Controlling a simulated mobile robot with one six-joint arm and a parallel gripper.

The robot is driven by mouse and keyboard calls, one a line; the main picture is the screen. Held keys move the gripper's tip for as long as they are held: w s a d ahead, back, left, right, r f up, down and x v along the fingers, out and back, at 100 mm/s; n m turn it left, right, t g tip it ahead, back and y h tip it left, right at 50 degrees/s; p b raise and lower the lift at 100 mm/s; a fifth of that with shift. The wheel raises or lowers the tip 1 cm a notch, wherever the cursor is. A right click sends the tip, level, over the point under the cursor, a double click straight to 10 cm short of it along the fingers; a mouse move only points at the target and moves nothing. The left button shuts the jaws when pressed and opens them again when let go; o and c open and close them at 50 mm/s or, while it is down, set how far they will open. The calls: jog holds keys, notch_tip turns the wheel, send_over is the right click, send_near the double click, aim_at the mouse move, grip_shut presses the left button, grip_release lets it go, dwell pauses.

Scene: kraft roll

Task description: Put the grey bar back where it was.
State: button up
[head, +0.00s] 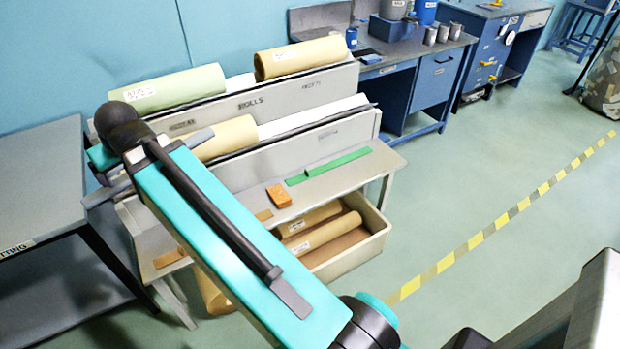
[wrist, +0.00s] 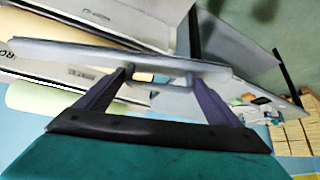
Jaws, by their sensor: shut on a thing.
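The grey bar (wrist: 65,51) is a long flat bar with a small raised handle (wrist: 155,66) at its middle. My gripper (wrist: 155,74) is shut on the bar at the handle, with a dark finger on each side. In the head view the bar (head: 104,193) shows at its two ends, either side of my arm, near the left end of the roll rack (head: 300,105). My arm hides its middle and my gripper there. The bar looks held off the rack, but the gap is hard to tell.
The rack holds a green roll (head: 172,90) and a kraft roll (head: 300,57) above, and another kraft roll (head: 233,137) on the lower tier. An orange block (head: 279,195) and green strip (head: 328,166) lie in front. A tray (head: 350,255) holds rolls. A grey table (head: 40,170) stands left.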

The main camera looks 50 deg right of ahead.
dwell(0.4)
jog(key=s+d+f+m+b, duration=0.1)
jog(key=s+d+f+b, duration=0.3)
jog(key=d, duration=0.7)
jog(key=s+d+f+g+h+p, duration=0.1)
jog(key=d+f, duration=0.6)
jog(key=d, duration=0.3)
jog(key=s+d+f+m+b, duration=0.1)
jog(key=s+d+f+b, duration=0.3)
jog(key=d, duration=0.7)
jog(key=s+d+f+b, duration=0.1)
jog(key=s+d+f, duration=0.7)
jog(key=s+d, duration=0.3)
jog(key=s+d+f+m+g+b, duration=0.1)
jog(key=s+d+f+b, duration=0.1)
jog(key=s+d+f, duration=0.7)
jog(key=s+d, duration=0.2)
jog(key=s, duration=0.1)
jog(key=shift+d+m+h, duration=0.2)
jog(key=shift+m+h, duration=0.1)
jog(key=w+d+p, duration=0.1)
jog(key=w+d, duration=0.3)
jog(key=w, duration=0.2)
jog(key=w+d+f+p, duration=0.1)
jog(key=w+d, duration=0.3)
jog(key=w, duration=0.3)
jog(key=shift+w+d+f+g+p, duration=0.25)
jog(key=shift+d+f+g+p, duration=0.05)
jog(key=shift+p, duration=0.05)
